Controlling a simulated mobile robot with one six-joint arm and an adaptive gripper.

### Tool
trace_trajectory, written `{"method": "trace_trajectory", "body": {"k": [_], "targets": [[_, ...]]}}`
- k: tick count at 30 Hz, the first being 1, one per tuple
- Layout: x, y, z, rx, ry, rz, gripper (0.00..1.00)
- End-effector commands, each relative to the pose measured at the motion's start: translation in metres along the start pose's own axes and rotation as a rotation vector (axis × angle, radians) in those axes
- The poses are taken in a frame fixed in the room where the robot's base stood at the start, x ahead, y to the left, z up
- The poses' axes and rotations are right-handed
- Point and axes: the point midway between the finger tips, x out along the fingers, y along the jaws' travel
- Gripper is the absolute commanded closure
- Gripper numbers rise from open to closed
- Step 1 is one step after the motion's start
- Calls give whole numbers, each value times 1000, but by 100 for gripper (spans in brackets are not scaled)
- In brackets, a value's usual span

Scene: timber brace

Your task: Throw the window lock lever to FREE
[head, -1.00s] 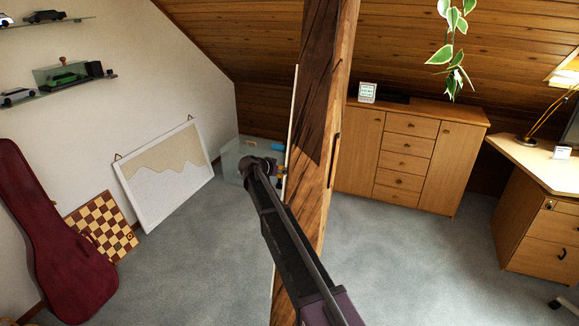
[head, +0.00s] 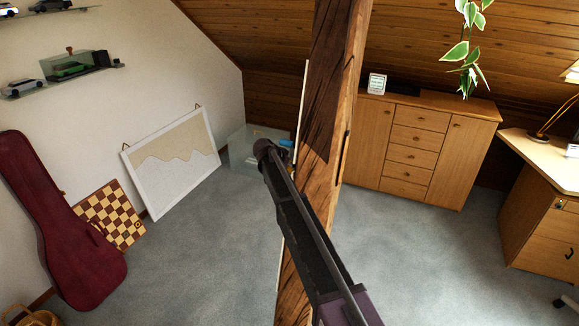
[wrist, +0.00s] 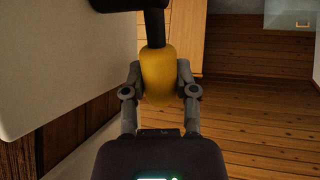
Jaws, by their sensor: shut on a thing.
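In the wrist view, a lever with a rounded yellow grip (wrist: 158,62) on a dark stem stands between my fingers. My gripper (wrist: 160,78) is shut on the yellow grip, with one finger on each side. The dark stem runs up to a black part at the top edge. In the head view, my gripper (head: 270,150) is at the far end of my arm, left of the timber post. The lever is mostly hidden there behind the arm. No lettering for the lever's positions can be read.
A timber post (head: 318,155) stands close to my arm. A clear box (head: 243,150) lies behind the gripper. A framed picture (head: 172,160), chessboard (head: 112,215) and red guitar case (head: 62,222) lean at the left. A cabinet (head: 415,150) stands at the right; carpet between is clear.

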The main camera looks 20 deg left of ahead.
Motion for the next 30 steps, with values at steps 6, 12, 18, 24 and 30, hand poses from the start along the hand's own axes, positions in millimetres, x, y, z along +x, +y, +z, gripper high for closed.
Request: {"method": "trace_trajectory", "body": {"k": [6, 12, 18, 24, 30], "targets": [[-3, 2, 4, -3, -1, 7, 100], [-6, -2, 7, -7, 0, 3, 47], [-9, -6, 8, -10, 1, -2, 47], [-10, -6, 11, -15, 0, -2, 92], [-20, -8, 38, -53, -16, 5, 100]]}}
